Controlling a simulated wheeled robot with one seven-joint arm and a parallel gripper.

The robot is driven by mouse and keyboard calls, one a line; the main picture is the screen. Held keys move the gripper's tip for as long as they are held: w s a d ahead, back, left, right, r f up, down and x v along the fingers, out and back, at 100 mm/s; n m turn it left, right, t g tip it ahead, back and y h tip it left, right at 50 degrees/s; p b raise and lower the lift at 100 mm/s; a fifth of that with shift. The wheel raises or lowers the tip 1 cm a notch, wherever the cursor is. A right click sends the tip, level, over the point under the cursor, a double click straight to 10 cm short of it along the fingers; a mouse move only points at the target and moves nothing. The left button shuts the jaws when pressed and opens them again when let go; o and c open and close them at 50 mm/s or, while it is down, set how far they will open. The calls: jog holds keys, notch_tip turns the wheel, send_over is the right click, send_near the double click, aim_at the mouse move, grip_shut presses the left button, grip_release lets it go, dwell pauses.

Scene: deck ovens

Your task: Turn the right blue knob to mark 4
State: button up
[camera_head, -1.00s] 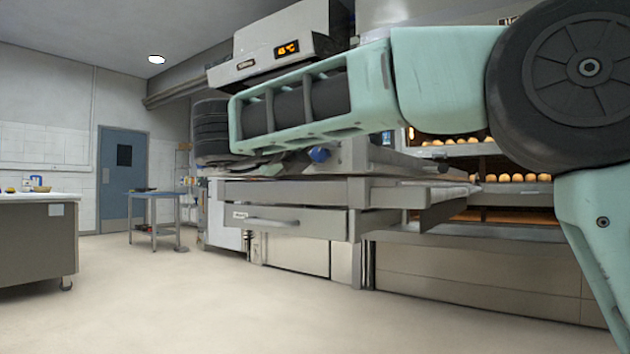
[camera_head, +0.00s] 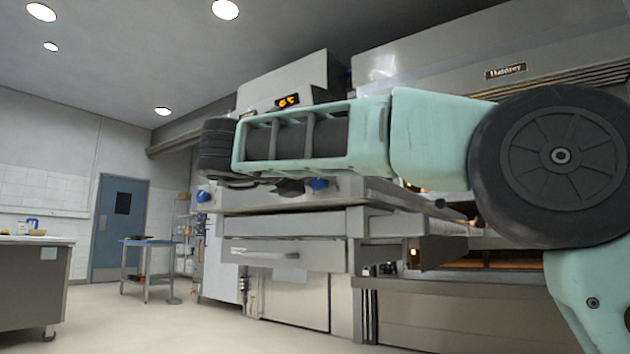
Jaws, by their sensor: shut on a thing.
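The right blue knob (camera_head: 318,184) shows on the front of a grey metal unit (camera_head: 350,188), just below my pale green forearm. My gripper (camera_head: 303,186) is dark and partly hidden under the forearm. Its fingers reach to the knob from the left and are shut on it. A second blue knob (camera_head: 203,196) shows further left, below my black wrist. The mark the right knob points to cannot be read from here.
A drawer with a handle (camera_head: 265,254) juts out below the knobs. Deck ovens with a lit chamber (camera_head: 485,264) stand at the right. A blue-topped table (camera_head: 148,242) and a counter (camera_head: 30,290) stand at the left, with open floor between.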

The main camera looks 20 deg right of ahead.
jog(key=shift+f, duration=0.1)
jog(key=o, duration=1)
jog(key=shift+a, duration=0.1)
jog(key=p+v, duration=0.4)
jog(key=v, duration=1.3)
jog(key=shift+s+p, duration=0.15)
jog(key=shift+p, duration=0.2)
jog(key=shift+a, duration=0.1)
